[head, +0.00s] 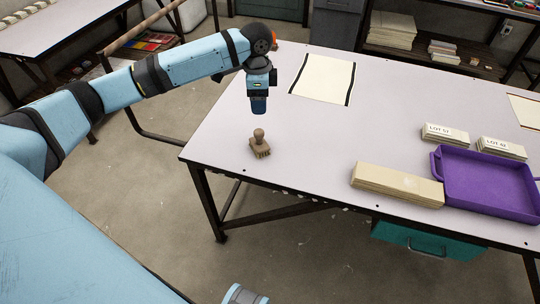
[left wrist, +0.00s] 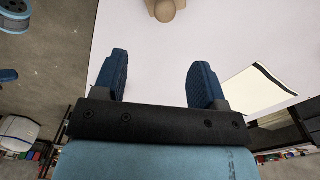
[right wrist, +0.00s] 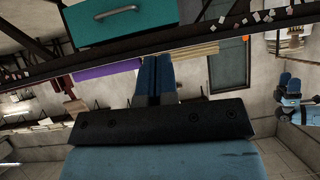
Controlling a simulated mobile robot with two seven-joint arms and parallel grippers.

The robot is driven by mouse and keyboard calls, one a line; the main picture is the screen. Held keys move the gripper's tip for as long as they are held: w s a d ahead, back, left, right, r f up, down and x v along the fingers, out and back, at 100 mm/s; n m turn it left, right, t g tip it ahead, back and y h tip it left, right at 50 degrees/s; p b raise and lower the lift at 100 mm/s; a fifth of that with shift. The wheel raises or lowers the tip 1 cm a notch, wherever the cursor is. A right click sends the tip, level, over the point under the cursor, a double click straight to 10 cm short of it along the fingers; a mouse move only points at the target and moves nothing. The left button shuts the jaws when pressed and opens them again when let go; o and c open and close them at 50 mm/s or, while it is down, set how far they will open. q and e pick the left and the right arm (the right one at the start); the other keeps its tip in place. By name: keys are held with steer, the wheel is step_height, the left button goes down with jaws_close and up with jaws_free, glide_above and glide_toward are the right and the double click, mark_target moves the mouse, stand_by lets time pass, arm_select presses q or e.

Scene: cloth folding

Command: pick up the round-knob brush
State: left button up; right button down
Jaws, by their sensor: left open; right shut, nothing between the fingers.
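The round-knob brush (head: 259,144) is a small brown brush with a ball-shaped knob. It stands upright on the table (head: 310,130) near the front left corner in the head view. My left gripper (head: 259,108) hangs above the table, behind the brush and apart from it. In the left wrist view its two blue fingers (left wrist: 156,85) are spread with nothing between them, and the brush (left wrist: 166,8) shows at the top edge, partly cut off. My right gripper (right wrist: 156,80) has its fingers together and empty, below the table level by its view.
A purple tray (head: 437,172), a pale stack of cloth or boards (head: 397,184) and lot-labelled stacks (head: 445,134) lie on the right. A white sheet with black edges (head: 323,79) lies at the back. The table around the brush is clear.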

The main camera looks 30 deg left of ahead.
arm_select(q)
steer(key=b, duration=0.1)
glide_above(259, 131)
step_height(259, 131, down, 7)
steer(key=shift+f, duration=0.1)
steer(key=shift+d+f, duration=0.1)
steer(key=shift+f, duration=0.65)
step_height(259, 131, down, 4)
steer(key=shift+f+b, duration=0.25)
steer(key=shift+b, duration=0.6)
steer(key=shift+f, duration=0.15)
steer(key=c, duration=1)
steer(key=shift+c, duration=0.4)
arm_select(e)
steer(key=shift+w+f, duration=0.1)
steer(key=shift+f, duration=0.45)
